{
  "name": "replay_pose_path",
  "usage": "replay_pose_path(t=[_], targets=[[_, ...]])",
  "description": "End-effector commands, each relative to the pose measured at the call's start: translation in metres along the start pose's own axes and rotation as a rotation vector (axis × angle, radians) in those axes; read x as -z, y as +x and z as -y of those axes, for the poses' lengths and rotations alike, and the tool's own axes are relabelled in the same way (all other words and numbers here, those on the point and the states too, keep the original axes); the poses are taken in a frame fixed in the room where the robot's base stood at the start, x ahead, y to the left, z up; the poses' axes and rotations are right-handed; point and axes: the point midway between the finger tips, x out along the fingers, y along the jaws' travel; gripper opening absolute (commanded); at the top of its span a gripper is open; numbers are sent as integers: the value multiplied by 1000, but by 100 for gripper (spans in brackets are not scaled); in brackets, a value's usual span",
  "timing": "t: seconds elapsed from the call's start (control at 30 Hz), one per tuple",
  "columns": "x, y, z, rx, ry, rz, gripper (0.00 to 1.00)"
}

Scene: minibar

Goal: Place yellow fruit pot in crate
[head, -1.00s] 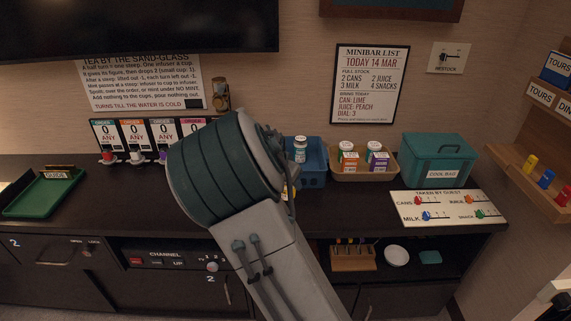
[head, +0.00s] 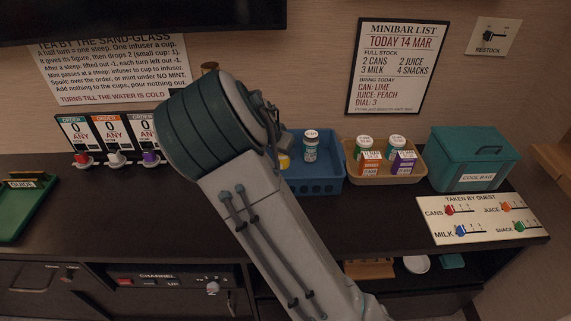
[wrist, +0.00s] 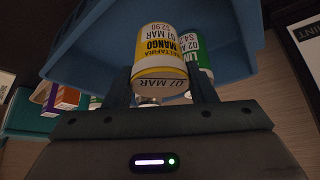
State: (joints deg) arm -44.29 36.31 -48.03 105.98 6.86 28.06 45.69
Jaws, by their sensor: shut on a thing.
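The yellow mango pot (wrist: 160,55) is held between the two fingers of my gripper (wrist: 161,85) in the wrist view. It overlaps the blue crate (wrist: 85,45) there; I cannot tell whether any of it is inside the walls. A green-labelled pot (wrist: 198,58) shows just behind it. In the head view a sliver of the yellow pot (head: 284,161) shows beside my arm at the left part of the blue crate (head: 318,186). My arm hides the gripper and the crate's left end there. A white-capped pot (head: 310,147) stands in the crate.
Right of the crate are a tan basket (head: 372,176) with several small cartons and pots, a teal cool bag (head: 470,158) and a white guest board (head: 482,219). Order dispensers (head: 112,140) stand to the left. The counter front (head: 375,225) is clear.

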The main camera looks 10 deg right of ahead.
Motion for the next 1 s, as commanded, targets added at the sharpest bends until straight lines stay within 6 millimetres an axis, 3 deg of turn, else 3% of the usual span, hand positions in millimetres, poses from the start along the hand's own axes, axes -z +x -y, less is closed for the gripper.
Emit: replay_pose_path(t=[0.1, 0.5, 0.87, 0.9, 0.97, 1.0], targets=[[-10, 18, 0, -2, 0, 1, 25], [-31, 55, 0, -1, 0, 0, 25], [-34, 60, 0, 2, 0, -1, 25], [-35, 60, 0, 1, 0, -1, 53], [-34, 60, 0, 1, 0, -1, 70], [-34, 60, 0, 1, 0, -1, 72]])
